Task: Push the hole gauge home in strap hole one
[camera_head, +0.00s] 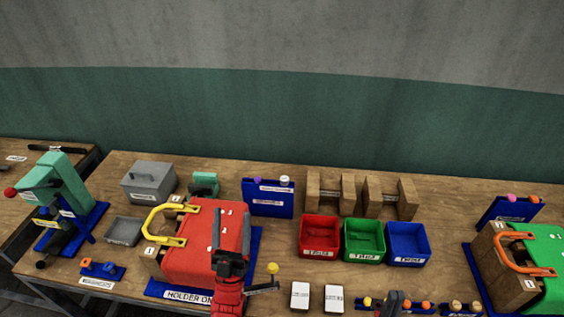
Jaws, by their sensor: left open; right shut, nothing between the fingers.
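A red body (187,262) with a yellow handle (160,226) sits on a blue base labelled "HOLDER ON…" (188,295). Small white marks show on its top, too small to tell whether any is strap hole one.
Red (320,252), green (364,254) and blue (408,259) bins stand right of centre. A blue rack (268,207) and wooden blocks (326,207) stand behind. A green press (68,185) is at left. A green body (545,250) is at right. White cards (300,294) lie in front.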

